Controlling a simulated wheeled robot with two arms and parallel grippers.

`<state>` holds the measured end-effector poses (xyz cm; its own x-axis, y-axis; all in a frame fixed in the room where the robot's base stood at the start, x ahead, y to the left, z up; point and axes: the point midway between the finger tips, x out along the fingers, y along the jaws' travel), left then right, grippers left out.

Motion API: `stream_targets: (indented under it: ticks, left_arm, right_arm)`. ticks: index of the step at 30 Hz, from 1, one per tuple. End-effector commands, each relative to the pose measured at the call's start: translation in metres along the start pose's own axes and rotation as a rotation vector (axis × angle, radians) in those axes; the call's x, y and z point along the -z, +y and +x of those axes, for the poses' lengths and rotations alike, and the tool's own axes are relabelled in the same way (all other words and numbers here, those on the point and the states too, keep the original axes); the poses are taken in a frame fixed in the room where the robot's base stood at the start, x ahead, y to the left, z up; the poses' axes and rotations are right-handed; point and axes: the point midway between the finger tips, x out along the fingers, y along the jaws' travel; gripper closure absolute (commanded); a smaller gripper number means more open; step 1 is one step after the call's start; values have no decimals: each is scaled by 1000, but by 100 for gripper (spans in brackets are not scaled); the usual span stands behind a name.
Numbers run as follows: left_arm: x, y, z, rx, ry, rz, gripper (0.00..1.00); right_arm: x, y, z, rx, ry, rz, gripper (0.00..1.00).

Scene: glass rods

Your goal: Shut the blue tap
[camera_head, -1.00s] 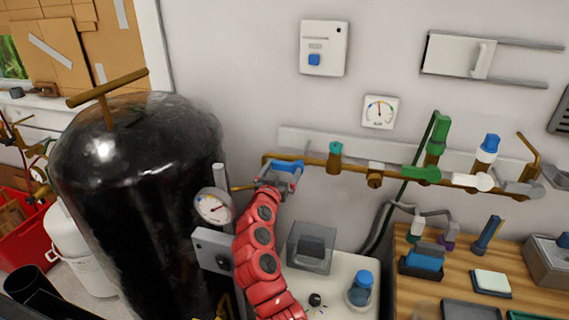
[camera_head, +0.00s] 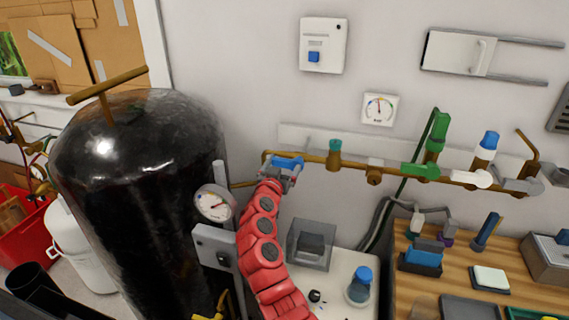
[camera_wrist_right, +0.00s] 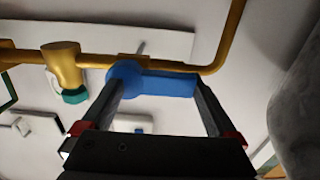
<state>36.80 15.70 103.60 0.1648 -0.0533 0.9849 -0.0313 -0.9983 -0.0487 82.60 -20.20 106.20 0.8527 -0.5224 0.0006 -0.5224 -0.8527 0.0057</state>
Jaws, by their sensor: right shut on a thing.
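The blue tap (camera_head: 287,162) sits at the left end of a brass pipe on the wall. In the right wrist view its blue lever (camera_wrist_right: 160,83) lies roughly along the pipe and points to the right. My right gripper (camera_head: 285,177) is at the tap, at the end of my red arm. In the right wrist view my right gripper (camera_wrist_right: 155,98) has one dark finger at each end of the blue lever and is shut on it. The head view hides part of the fingers. My left gripper is not in view.
The brass pipe (camera_head: 400,172) also carries a teal-capped valve (camera_head: 334,153), a green tap (camera_head: 422,170) and a white tap (camera_head: 470,179). A large black tank (camera_head: 140,200) and a round gauge (camera_head: 215,204) stand left of my arm. A clear box (camera_head: 311,243) is below.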

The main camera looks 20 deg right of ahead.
Motion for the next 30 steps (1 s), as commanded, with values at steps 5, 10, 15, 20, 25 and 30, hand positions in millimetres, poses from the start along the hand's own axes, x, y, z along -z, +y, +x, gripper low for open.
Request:
stream_targets:
  ticks: [5,10,15,20,25,30]
  left_arm:
    - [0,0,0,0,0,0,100]
    - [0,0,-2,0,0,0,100]
    - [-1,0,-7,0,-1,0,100]
    - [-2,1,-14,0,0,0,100]
    - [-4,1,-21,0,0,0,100]
    - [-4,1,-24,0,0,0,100]
  right_arm:
    - [0,0,0,0,-1,0,100]
    - [-2,0,0,0,-1,-18,100]
    - [-5,0,0,1,-1,-78,100]
    - [-10,-1,-1,1,-1,-184,100]
    - [-16,0,-1,2,-1,-336,100]
    - [-21,3,-1,2,-3,-499,100]
